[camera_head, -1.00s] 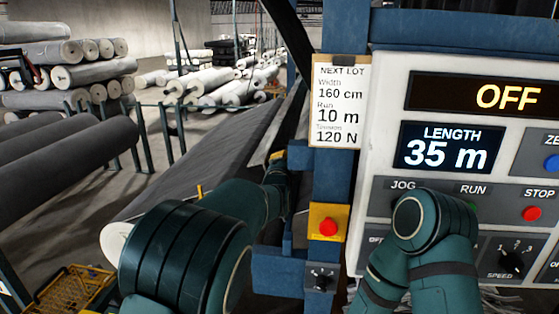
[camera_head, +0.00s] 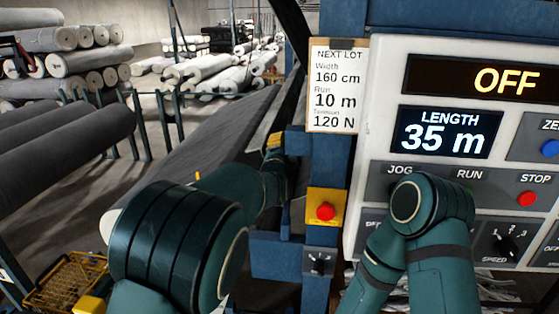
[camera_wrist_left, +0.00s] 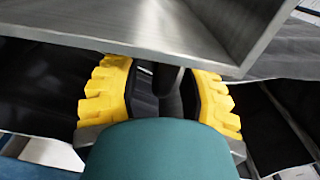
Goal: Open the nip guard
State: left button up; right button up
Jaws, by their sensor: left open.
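In the left wrist view, a grey metal plate (camera_wrist_left: 135,22) with a folded edge, which looks like the nip guard, crosses the top. A dark rounded bar or handle (camera_wrist_left: 168,92) sticks out below it. My left gripper (camera_wrist_left: 165,85) is open, its yellow fingers on either side of this bar; I cannot tell whether they touch it. In the head view, my left gripper (camera_head: 275,143) shows only as a bit of yellow beside the blue post, mostly hidden by my arm. My right arm is in front of the control panel (camera_head: 372,150); its gripper is not visible.
The panel reads OFF and LENGTH 35 m. A NEXT LOT card (camera_head: 336,88) hangs on the blue post, above a red button on a yellow plate (camera_head: 325,207). Dark sheet material (camera_head: 200,150) runs beside my left arm. A yellow basket (camera_head: 70,280) stands lower left.

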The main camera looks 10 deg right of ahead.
pick_arm(q)
jog(key=v, duration=1.1)
jog(key=shift+d, duration=0.1)
